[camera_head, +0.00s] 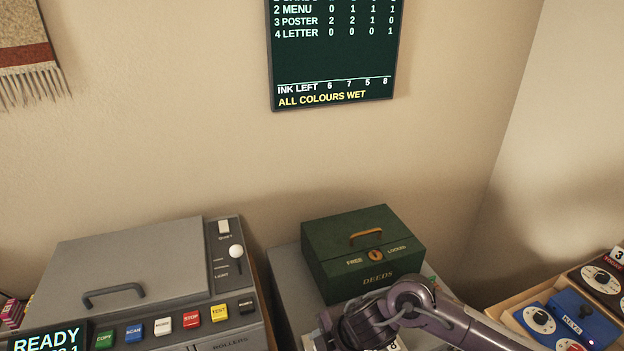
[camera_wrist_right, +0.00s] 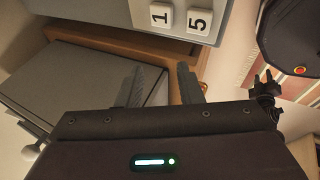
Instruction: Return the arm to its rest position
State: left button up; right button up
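My right arm (camera_head: 405,305) comes in from the lower right in the head view and bends in front of the green DEEDS box (camera_head: 362,250). Its gripper is not clearly seen there. In the right wrist view my right gripper (camera_wrist_right: 176,80) shows two dark fingers with a gap between them, and nothing is held. Beyond the fingers is a brown wooden surface (camera_wrist_right: 110,38).
A grey machine (camera_head: 135,265) with coloured buttons stands at left. A blue KEYS box (camera_head: 582,315) and dials sit at right. A dark board (camera_head: 330,60) hangs on the wall. In the wrist view, tiles 1 and 5 (camera_wrist_right: 180,17) sit on a grey panel near the fingers.

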jog(key=s+a+r+m+t+y, duration=0.1)
jog(key=s+a+r+m+t, duration=0.3)
jog(key=r+m, duration=0.3)
jog(key=s+d+f+m+g+h, duration=0.25)
jog(key=s+d+m, duration=0.4)
jog(key=d, duration=0.45)
jog(key=s+d+f+m+g+h, duration=0.25)
jog(key=s+d+m, duration=0.25)
jog(key=d+m, duration=0.45)
notch_tip(320, 180, down, 29)
jog(key=s+d+n, duration=0.1)
jog(key=s+n, duration=0.1)
jog(key=s+d+f, duration=0.1)
jog(key=s+f, duration=0.8)
jog(key=s+d+f+g+h, duration=0.1)
jog(key=s+d+f, duration=0.1)
jog(key=s+f, duration=0.7)
jog(key=shift+s+d, duration=0.3)
jog(key=shift+s, duration=0.45)
